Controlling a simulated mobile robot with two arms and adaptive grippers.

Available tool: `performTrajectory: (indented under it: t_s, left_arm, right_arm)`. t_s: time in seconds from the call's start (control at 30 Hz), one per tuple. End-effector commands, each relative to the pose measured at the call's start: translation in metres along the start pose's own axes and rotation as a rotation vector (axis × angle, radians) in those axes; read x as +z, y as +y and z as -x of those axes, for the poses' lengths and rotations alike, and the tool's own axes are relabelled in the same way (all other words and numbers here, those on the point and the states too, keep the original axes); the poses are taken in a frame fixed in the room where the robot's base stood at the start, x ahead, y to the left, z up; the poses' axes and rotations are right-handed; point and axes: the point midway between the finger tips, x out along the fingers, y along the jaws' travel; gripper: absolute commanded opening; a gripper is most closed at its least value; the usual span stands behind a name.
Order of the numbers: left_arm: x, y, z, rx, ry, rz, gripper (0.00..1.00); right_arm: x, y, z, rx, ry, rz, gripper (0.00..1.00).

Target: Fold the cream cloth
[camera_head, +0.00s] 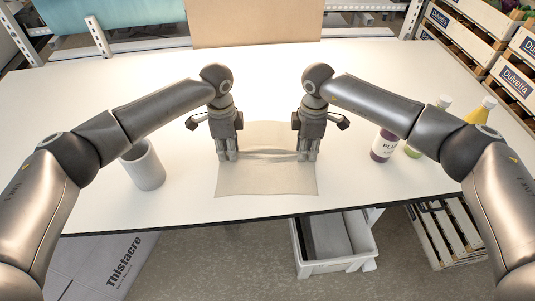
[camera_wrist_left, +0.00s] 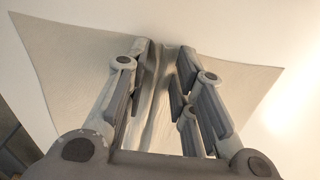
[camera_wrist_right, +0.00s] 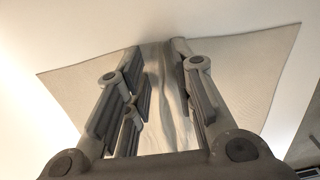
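The cream cloth (camera_head: 266,180) lies on the white table near its front edge. A raised ridge runs across its middle between my two grippers. My left gripper (camera_head: 227,157) points down at the left end of the ridge. My right gripper (camera_head: 307,157) points down at the right end. In the left wrist view, the fingers (camera_wrist_left: 160,80) stand apart with the rumpled cloth (camera_wrist_left: 75,75) running between them. In the right wrist view, the fingers (camera_wrist_right: 160,85) also stand apart on either side of the ridge in the cloth (camera_wrist_right: 245,70). Fingertip contact with the cloth is unclear.
A grey-white cylinder (camera_head: 146,168) stands on the table at left. A brown board (camera_head: 255,22) is at the back. Crates (camera_head: 468,45) are at back right. A white bin (camera_head: 335,262) is below the front edge.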

Motion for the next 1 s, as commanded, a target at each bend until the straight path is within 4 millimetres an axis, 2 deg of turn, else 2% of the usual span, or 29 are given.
performTrajectory:
  t_s: [0.33,1.0]
  left_arm:
    - [0.0,0.0001,-0.002,0.0,0.0,0.0,0.0]
    - [0.0001,0.0,0.0001,0.0,0.0,0.0,0.0]
  right_arm:
    - [0.0002,-0.0003,-0.0023,-0.001,0.0,0.0,0.0]
    - [0.0004,-0.0004,-0.0006,-0.001,-0.001,0.0,0.0]
